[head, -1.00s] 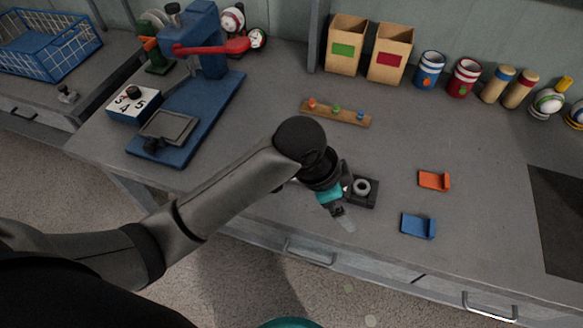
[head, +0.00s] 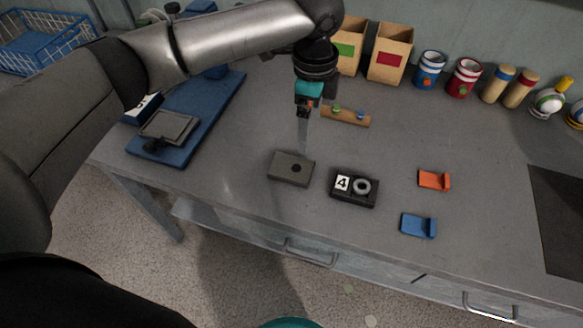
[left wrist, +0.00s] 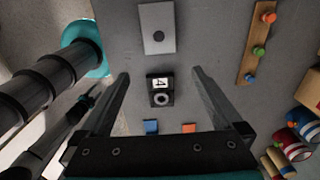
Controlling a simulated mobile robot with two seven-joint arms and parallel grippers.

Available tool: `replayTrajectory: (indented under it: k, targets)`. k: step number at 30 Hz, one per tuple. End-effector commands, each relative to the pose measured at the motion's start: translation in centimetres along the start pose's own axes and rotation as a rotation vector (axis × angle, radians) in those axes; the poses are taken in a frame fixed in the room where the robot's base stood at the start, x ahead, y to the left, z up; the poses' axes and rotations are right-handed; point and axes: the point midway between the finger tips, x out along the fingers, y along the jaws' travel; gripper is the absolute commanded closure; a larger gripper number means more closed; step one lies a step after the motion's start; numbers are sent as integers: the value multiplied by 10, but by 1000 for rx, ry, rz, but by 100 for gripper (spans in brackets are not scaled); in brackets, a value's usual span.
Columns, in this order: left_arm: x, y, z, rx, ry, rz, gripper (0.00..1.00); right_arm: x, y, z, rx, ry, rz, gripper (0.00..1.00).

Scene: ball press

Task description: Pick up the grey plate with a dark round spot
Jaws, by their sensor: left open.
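The grey plate (head: 281,170) with a dark round spot lies flat on the grey table, left of a small black block with a white "4" card and a pale ring (head: 362,187). My left gripper (head: 303,145) points down above the table, near the plate's back edge in the head view, and looks apart from it. In the left wrist view its open fingers (left wrist: 161,73) have nothing between their tips. There the plate (left wrist: 150,40) is beyond the fingertips, at the top middle, with the black block nearer. My right gripper's fingers do not show.
An orange bracket (head: 432,180) and a blue bracket (head: 416,225) lie to the right. A wooden strip with coloured knobs (head: 346,117) lies behind my gripper. A blue press base (head: 200,125) stands at left, partly behind my arm. Boxes and cans line the back.

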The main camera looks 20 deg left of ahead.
Motion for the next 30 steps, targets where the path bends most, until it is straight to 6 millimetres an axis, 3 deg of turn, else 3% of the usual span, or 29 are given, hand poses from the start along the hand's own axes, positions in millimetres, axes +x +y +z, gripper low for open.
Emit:
replayTrajectory:
  k: [10, 20, 25, 30]
  targets:
    - [74, 1, 0, -1, -1, 3, 0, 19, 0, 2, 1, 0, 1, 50]
    - [102, 0, 1, -1, 0, 0, 0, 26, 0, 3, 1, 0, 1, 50]
    - [129, 0, 4, -1, -1, 2, 0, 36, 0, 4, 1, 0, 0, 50]
    - [145, 1, 3, 0, 0, 0, 0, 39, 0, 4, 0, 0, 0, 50]
